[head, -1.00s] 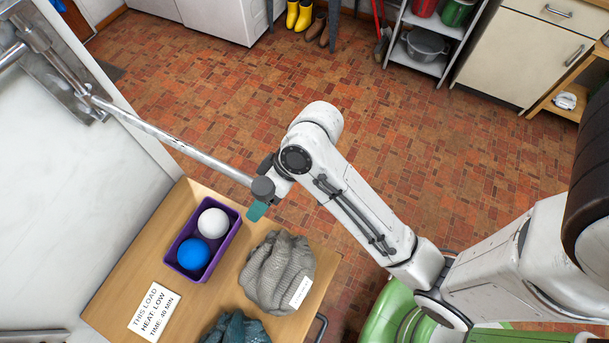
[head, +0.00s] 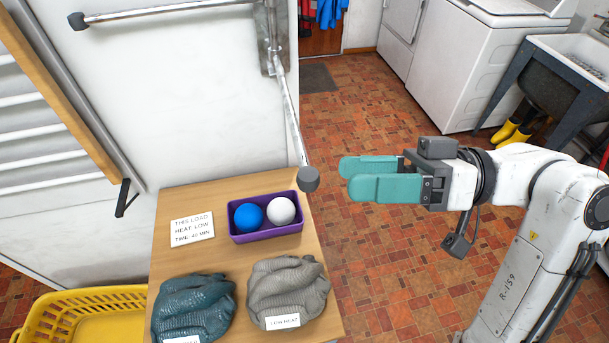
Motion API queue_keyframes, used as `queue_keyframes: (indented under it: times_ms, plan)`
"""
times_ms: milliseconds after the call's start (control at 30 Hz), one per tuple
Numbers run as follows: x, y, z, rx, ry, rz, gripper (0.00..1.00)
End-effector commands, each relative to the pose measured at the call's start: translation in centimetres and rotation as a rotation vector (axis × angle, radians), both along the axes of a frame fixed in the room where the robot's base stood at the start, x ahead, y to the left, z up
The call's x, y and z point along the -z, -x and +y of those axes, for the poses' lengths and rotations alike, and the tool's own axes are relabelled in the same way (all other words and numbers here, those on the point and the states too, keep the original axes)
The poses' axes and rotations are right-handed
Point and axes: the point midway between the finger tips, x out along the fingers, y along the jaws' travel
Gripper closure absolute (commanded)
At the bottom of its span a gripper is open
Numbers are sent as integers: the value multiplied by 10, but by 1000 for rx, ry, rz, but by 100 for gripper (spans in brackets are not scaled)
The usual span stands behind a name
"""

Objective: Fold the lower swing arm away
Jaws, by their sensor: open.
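The lower swing arm (head: 289,112) is a thin metal bar. It runs from the wall bracket (head: 270,35) out toward me and ends in a dark grey cap (head: 309,179) beside the table's right edge. It stands out from the wall. Another bar, the upper swing arm (head: 170,13), points left along the wall and has a dark end cap. My gripper (head: 347,178) has two teal fingers, parted and empty. They point left at the lower arm's cap, just to its right, with a small gap in the picture; the depth between them is hard to judge.
A yellow basket (head: 75,300) is at lower left. A slatted rack (head: 50,120) is on the left wall.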

Motion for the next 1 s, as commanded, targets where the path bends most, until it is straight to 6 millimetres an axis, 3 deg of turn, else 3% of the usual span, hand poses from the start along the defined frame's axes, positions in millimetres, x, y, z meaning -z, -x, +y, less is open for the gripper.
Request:
queue_keyframes:
  times_ms: [200, 433, 600, 900, 1000]
  plan:
    - [-2, 4, 42, -4, 1, 2, 31]
    - [-1, 5, 75, -2, 1, 1, 31]
    - [0, 5, 85, 0, 1, 1, 31]
    - [1, 5, 87, 1, 2, 1, 31]
    - [1, 5, 87, 1, 2, 0, 41]
